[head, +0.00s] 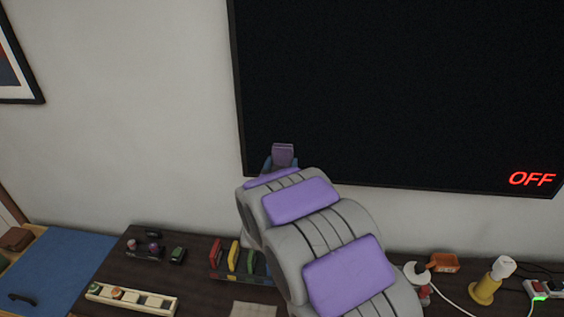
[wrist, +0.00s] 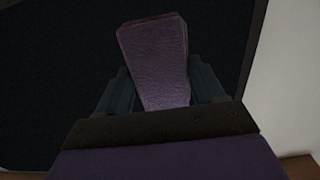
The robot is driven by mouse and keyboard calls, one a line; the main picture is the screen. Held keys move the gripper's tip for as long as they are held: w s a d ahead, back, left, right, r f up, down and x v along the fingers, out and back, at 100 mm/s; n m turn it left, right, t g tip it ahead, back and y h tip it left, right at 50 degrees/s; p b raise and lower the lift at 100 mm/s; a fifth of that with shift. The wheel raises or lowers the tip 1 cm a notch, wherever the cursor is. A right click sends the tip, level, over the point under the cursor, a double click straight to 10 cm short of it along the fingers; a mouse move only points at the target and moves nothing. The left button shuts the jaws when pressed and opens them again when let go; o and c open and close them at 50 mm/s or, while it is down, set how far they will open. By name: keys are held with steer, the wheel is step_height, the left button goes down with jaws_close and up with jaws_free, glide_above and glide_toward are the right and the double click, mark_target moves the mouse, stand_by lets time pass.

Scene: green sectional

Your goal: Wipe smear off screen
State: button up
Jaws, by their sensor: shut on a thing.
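The dark screen (head: 400,90) hangs on the wall, with red "OFF" lettering at its lower right. No smear can be made out on the part in view. My gripper (head: 281,162) is in front of the screen's lower left area. It is shut on a purple block-like wiper (head: 283,152). In the wrist view the wiper (wrist: 155,60) stands up between the two dark fingers (wrist: 160,88), its textured face toward the camera. The dark screen (wrist: 60,60) lies behind it. I cannot tell whether the wiper touches the screen.
A dark table (head: 200,285) runs below the screen. It holds a pale tray (head: 132,299), a rack of colored items (head: 235,258), a yellow-based lamp-like object (head: 490,283), an orange box (head: 443,262) and a power strip (head: 540,289). A blue surface (head: 55,268) is at the left.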

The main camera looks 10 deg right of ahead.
steer(key=shift+v, duration=1.05)
steer(key=shift+v, duration=1.55)
